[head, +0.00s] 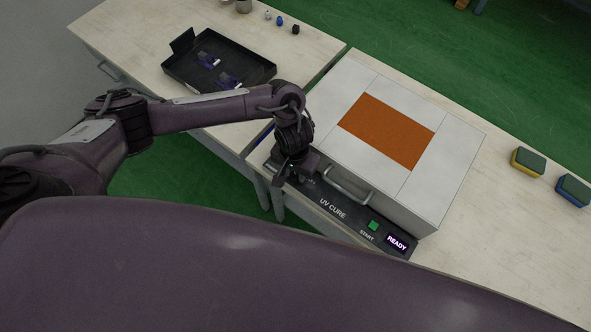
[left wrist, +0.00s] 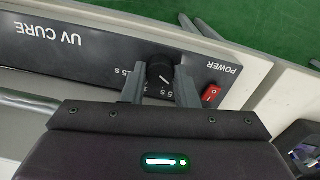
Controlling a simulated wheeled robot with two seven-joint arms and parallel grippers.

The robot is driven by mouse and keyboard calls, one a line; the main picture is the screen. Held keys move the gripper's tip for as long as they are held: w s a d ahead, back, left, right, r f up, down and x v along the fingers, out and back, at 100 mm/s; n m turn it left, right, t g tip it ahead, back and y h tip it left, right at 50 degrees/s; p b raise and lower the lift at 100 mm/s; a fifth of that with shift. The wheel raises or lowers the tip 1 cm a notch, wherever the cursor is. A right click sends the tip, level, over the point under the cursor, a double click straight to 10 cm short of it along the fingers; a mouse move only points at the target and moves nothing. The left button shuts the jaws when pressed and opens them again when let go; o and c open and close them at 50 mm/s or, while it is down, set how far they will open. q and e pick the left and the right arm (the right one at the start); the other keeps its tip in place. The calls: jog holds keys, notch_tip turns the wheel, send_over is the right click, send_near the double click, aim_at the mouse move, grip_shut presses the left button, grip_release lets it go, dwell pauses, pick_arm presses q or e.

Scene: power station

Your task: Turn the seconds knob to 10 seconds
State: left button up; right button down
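The UV cure unit's front panel (head: 332,208) has a green START button (head: 373,225) and a lit READY display (head: 397,242) at its right end. My left gripper (head: 283,177) is at the panel's left end and hides the knob from the head view. In the left wrist view, the round black seconds knob (left wrist: 160,70) has a pale pointer line and sits between the two fingers of my left gripper (left wrist: 160,80). The fingers are apart, one on each side of it; contact is unclear. Labels around the knob are partly hidden; "5 s" shows. My right gripper is out of view.
A red power switch (left wrist: 211,93) is close beside the right finger. A metal handle (head: 347,188) stands out from the unit's white box (head: 440,165). A black tray (head: 217,65) is on the other table. Two sponges (head: 528,162) lie at the right.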

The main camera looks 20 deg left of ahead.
pick_arm(q)
jog(key=shift+c, duration=1.1)
jog(key=shift+m, duration=0.3)
jog(key=shift+r+m+p, duration=0.1)
jog(key=shift+m+p, duration=0.6)
jog(key=shift+m, duration=0.2)
jog(key=shift+m+p, duration=0.35)
jog(key=shift+m, duration=2.25)
jog(key=shift+p, duration=0.3)
jog(key=o, duration=1)
